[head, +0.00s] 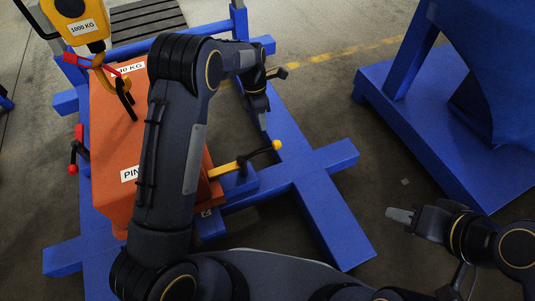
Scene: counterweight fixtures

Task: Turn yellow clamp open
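A yellow clamp lever (240,163) with a ball knob sticks out to the right from the lower right side of the orange counterweight (120,195). Its base sits on the blue frame (268,182). My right gripper (398,215) is at the lower right, seen edge-on, away from the clamp.
A yellow 1000 KG hoist hook block (77,22) hangs at the upper left, with its hook by the counterweight. Red clamp levers (72,168) are on the left side. Another blue stand (440,125) fills the right. Bare floor (325,110) lies between the stands.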

